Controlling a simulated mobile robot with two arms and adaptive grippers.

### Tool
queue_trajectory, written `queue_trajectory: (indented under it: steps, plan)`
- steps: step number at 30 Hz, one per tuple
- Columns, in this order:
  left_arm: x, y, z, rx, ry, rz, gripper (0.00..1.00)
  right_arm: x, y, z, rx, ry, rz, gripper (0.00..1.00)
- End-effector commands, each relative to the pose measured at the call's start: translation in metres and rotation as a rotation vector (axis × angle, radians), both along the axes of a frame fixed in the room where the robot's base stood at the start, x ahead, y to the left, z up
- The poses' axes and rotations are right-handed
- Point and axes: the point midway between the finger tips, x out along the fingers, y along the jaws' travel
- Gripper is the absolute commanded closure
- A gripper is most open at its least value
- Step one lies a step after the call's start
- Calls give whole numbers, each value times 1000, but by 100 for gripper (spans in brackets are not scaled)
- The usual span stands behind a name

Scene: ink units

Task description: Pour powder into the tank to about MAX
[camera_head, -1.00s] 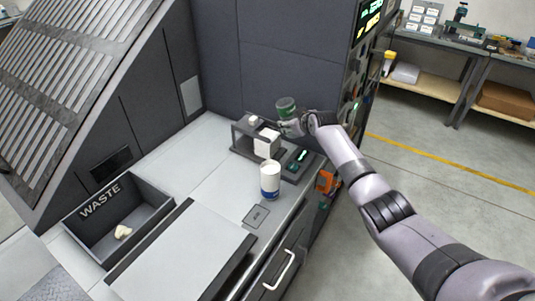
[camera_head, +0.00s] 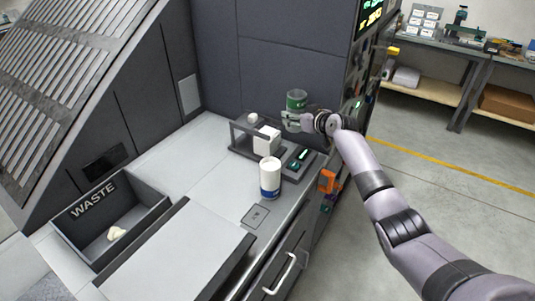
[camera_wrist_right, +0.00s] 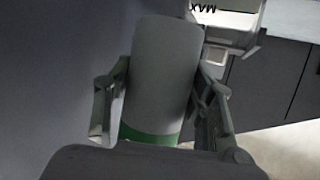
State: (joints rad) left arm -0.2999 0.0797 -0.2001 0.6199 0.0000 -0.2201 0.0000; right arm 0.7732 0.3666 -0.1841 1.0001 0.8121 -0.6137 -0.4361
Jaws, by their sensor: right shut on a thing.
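My right gripper (camera_head: 293,121) is shut on a grey jar with a green band (camera_head: 296,101). It holds the jar in the air, above and behind the small station on the bench. In the right wrist view the jar (camera_wrist_right: 163,75) sits between the two fingers, its green band low in the picture. The tank (camera_head: 267,141) looks like a white block at the station, below the jar and a little to its left. In the right wrist view a pale part marked MAX (camera_wrist_right: 222,18) shows at the top. I cannot see any powder. My left gripper is not in view.
A white canister with a blue band (camera_head: 270,175) stands on the bench in front of the station. A waste bin (camera_head: 148,208) holding a pale scrap is at the left. A dark machine wall (camera_head: 285,55) rises behind the gripper.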

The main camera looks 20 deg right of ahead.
Motion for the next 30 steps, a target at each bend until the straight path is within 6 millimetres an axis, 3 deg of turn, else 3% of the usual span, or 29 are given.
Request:
queue_trajectory:
  steps: [8,22,30]
  plan:
    - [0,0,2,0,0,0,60,-1,-2,3,0,-1,-1,82]
    - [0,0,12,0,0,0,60,-19,-37,26,-2,0,-1,82]
    - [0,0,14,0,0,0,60,-24,-44,32,-1,0,0,82]
